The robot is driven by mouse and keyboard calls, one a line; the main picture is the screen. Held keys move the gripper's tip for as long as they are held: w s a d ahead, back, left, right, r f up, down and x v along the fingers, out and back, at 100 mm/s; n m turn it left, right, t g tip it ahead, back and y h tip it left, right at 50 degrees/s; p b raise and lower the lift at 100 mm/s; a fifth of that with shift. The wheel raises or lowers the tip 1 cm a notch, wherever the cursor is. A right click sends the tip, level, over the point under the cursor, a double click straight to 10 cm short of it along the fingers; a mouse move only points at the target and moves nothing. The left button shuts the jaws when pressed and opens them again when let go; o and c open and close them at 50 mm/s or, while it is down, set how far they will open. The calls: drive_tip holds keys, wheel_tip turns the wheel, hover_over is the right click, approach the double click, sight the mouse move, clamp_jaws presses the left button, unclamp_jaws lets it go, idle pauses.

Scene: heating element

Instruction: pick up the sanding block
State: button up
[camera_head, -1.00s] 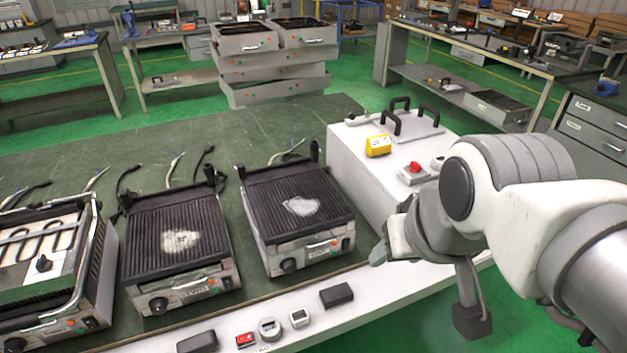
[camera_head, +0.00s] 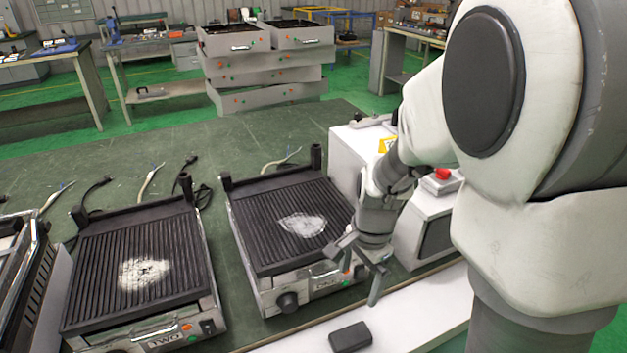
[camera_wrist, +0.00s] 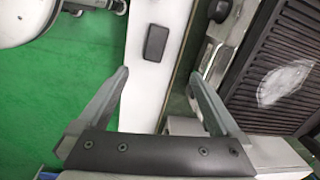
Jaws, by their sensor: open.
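A small dark grey rectangular block (camera_head: 350,337), which looks like the sanding block, lies flat on the white strip along the bench's front edge. It also shows in the wrist view (camera_wrist: 156,42), at the top centre, beyond and roughly between my fingertips. My gripper (camera_head: 359,274) is open and empty. It points down above the strip, beside the right-hand grill and behind the block in the head view. My fingers are spread wide in the wrist view (camera_wrist: 158,74) and do not touch the block.
Close to my gripper stands a ribbed grill (camera_head: 290,225) with a white patch; another grill (camera_head: 140,265) stands left of it. A white box with a red button (camera_head: 442,173) is behind my arm. The strip around the block is clear.

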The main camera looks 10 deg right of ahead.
drive_tip(key=m+b, duration=0.2)
hover_over(351, 335)
wheel_tip(351, 335, down, 7)
drive_tip(key=shift+g+h, duration=0.3)
wheel_tip(351, 335, down, 11)
drive_tip(key=b, duration=0.4)
drive_tip(key=shift+s+d+r+b, duration=0.1)
drive_tip(key=shift+s+b, duration=0.05)
drive_tip(key=shift+b, duration=0.25)
drive_tip(key=shift+f+b, duration=1.65)
drive_tip(key=shift+f, duration=1.25)
drive_tip(key=shift+r, duration=0.1)
drive_tip(key=c, duration=1.5)
drive_tip(key=shift+r, duration=0.1)
drive_tip(key=r+p, duration=0.2)
drive_tip(key=r, duration=0.1)
drive_tip(key=r+p, duration=0.1)
drive_tip(key=shift+d+r, duration=0.25)
drive_tip(key=shift+r, duration=0.15)
drive_tip(key=s+d+r+p, duration=0.1)
drive_tip(key=d+r, duration=0.1)
drive_tip(key=d, duration=0.1)
drive_tip(key=s+d+r+p, duration=0.1)
drive_tip(key=s+d+r, duration=0.1)
drive_tip(key=d, duration=0.1)
drive_tip(key=s+d+r, duration=0.2)
drive_tip(key=d, duration=0.1)
drive_tip(key=shift+d+p, duration=0.35)
drive_tip(key=shift+p, duration=0.05)
